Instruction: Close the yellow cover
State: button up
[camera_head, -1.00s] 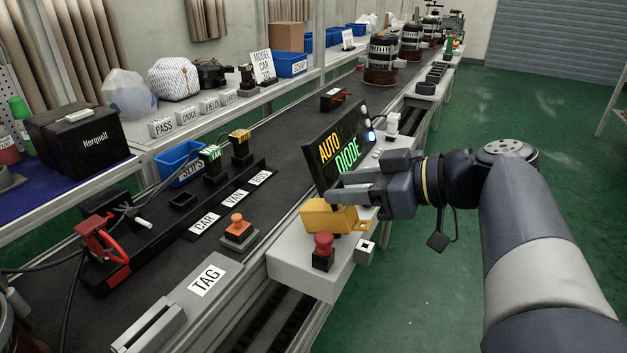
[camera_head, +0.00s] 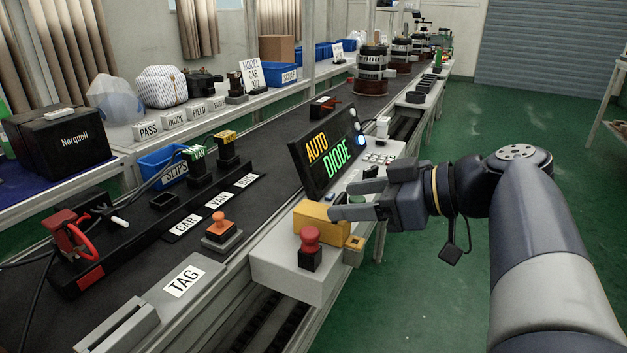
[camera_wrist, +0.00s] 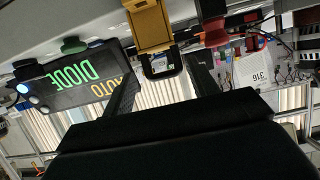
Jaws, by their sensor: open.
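The yellow cover (camera_head: 318,222) stands on the front part of the grey console, between the red mushroom button and the lit screen. A small yellow piece (camera_head: 354,243) with a dark opening juts from the console edge beside it. In the wrist view the yellow cover (camera_wrist: 150,27) is at the top middle, with a yellow-edged dark part (camera_wrist: 161,63) below it. Whether they join is hard to tell. My gripper (camera_head: 342,201) is open and empty, its fingers level at the cover's right side and top. Contact cannot be told.
The screen (camera_head: 326,152) reading AUTO DIODE stands just behind the fingers. The red mushroom button (camera_head: 310,247) is close in front of the cover. The green floor (camera_head: 440,300) at right is clear.

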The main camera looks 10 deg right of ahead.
jog(key=shift+s+r, duration=0.1)
jog(key=p+v, duration=0.3)
jog(key=v, duration=0.7)
jog(key=shift+s+d, duration=0.2)
jog(key=shift+d, duration=0.1)
jog(key=shift+a, duration=0.1)
jog(key=b+x, duration=0.3)
jog(key=x, duration=0.8)
jog(key=shift+r, duration=0.1)
jog(key=shift+a+r+p, duration=0.15)
jog(key=shift+r+p, duration=0.15)
jog(key=shift+p, duration=0.1)
jog(key=shift+f, duration=0.1)
